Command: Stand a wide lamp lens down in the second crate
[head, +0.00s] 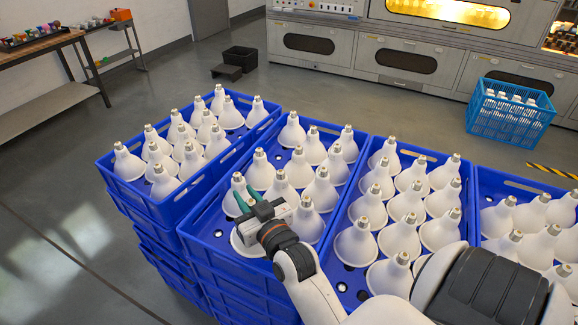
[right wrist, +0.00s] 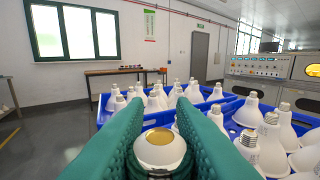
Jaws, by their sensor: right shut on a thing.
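The second crate (head: 192,240) from the left is blue and holds several white wide lamps, caps up and lens down. My right gripper (head: 246,198) is over its near left part, with green fingers shut on a lamp. The held lamp's white lens body (head: 241,243) shows below the gripper, lens down. In the right wrist view its pale end with a gold disc (right wrist: 162,140) sits between the green fingers. The gripper hides much of the lamp, and I cannot tell whether its lens touches the crate floor. My left gripper is not in view.
A blue crate (head: 103,166) of lamps stands at the left. More lamp-filled crates (head: 428,153) stand to the right. Neighbouring lamps (head: 308,220) crowd the gripper. A light-blue basket (head: 512,110) sits on the floor by the ovens. Open floor lies to the left.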

